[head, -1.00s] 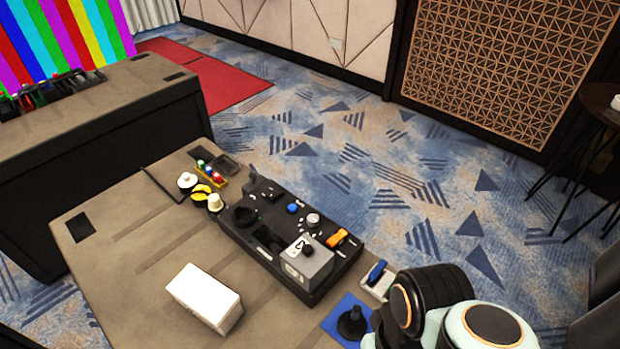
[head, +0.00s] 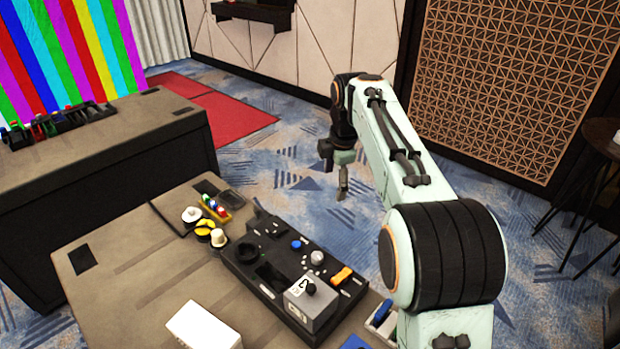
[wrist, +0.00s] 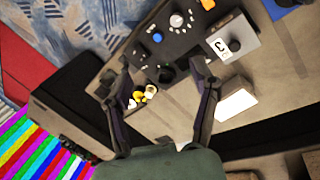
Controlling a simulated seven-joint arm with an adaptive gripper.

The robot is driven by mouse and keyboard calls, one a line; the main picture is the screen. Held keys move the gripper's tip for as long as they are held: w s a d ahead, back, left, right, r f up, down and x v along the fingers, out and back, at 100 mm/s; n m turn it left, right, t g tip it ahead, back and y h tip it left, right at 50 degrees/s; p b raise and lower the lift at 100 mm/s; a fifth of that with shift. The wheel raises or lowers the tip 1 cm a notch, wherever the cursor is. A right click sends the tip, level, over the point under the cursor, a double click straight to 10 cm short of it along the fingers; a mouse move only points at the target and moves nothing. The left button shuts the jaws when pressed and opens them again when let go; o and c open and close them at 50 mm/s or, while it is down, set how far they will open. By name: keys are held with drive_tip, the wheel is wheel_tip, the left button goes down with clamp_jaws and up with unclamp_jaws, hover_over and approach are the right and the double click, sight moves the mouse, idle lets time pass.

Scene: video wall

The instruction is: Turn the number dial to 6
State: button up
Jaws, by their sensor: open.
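The black control panel (head: 262,262) lies on the desk, with a silver round dial (head: 317,257) ringed by white marks. The dial also shows in the wrist view (wrist: 176,20), near the top; its numbers are too small to read. A grey box (head: 318,310) with a black knob (head: 309,288) sits at the panel's near end. My gripper (head: 342,194) is raised beyond the panel in the head view, apart from it. In the wrist view my gripper (wrist: 162,64) has its fingers spread wide and nothing between them; the dial lies beyond the fingertips.
A blue button (head: 296,245) and an orange switch (head: 341,275) flank the dial. Yellow and white items (head: 205,230) stand at the panel's far left. A white box (head: 203,328) lies on the desk in front. A second desk (head: 105,150) stands at left.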

drive_tip(key=g, duration=0.1)
hover_over(316, 255)
drive_tip(key=w+d, duration=0.1)
wheel_tip(316, 255, down, 10)
drive_tip(key=f, duration=0.5)
drive_tip(key=f+g, duration=0.1)
drive_tip(key=f, duration=0.5)
drive_tip(key=s+a+f+n+g, duration=0.1)
drive_tip(key=f, duration=0.4)
drive_tip(key=shift+f+h, duration=0.15)
drive_tip(key=shift+h, duration=0.15)
clamp_jaws()
